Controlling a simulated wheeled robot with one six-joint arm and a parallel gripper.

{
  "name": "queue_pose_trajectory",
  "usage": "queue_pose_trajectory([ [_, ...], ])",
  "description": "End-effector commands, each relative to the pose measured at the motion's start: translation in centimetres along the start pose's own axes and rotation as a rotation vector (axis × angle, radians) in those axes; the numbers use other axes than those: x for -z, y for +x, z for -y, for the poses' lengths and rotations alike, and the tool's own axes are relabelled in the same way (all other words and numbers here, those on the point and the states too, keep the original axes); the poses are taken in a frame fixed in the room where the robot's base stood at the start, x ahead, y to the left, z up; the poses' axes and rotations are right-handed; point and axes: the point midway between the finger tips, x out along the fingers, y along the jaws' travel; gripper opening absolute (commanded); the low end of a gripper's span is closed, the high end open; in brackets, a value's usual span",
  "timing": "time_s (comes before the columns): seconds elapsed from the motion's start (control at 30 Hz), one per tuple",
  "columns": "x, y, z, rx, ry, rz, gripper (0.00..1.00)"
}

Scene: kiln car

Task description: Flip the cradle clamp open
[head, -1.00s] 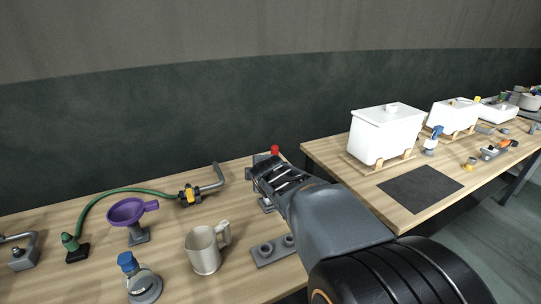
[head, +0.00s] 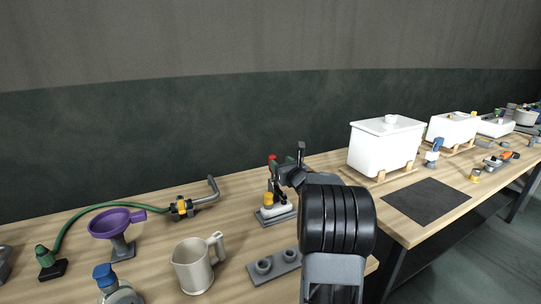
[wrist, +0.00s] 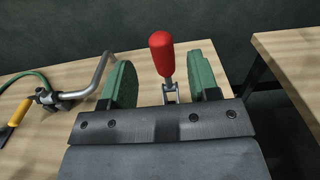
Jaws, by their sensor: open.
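The cradle clamp (head: 277,213) stands near the back edge of the wooden bench, with a pale grey base and a yellow part on it. Its red handle (wrist: 161,54) points upright on a metal lever in the wrist view; its red tip also shows in the head view (head: 272,158). My gripper (wrist: 163,78) is open, with a green-padded finger on each side of the handle. Clear gaps show between the handle and both fingers. In the head view my gripper (head: 287,168) is just right of the handle, and my wrist partly covers the clamp's right side.
A valve with a bent grey pipe (head: 191,205) lies to the left, beside a purple funnel (head: 112,222). A second bench with white boxes (head: 385,145) is at right.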

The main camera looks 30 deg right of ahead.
Motion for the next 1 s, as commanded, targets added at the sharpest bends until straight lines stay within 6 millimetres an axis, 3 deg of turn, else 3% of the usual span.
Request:
queue_pose_trajectory([
  [0.2, -0.1, 4.3, -0.1, -0.001, 0.002, -0.002, 0.55],
  [0.43, -0.1, 7.4, -0.1, 0.0, 0.003, -0.001, 0.55],
  [0.63, 0.0, 8.7, 0.0, 0.002, 0.002, -0.001, 0.55],
  [1.0, 0.0, 8.9, 0.0, 0.002, 0.003, -0.001, 0.54],
])
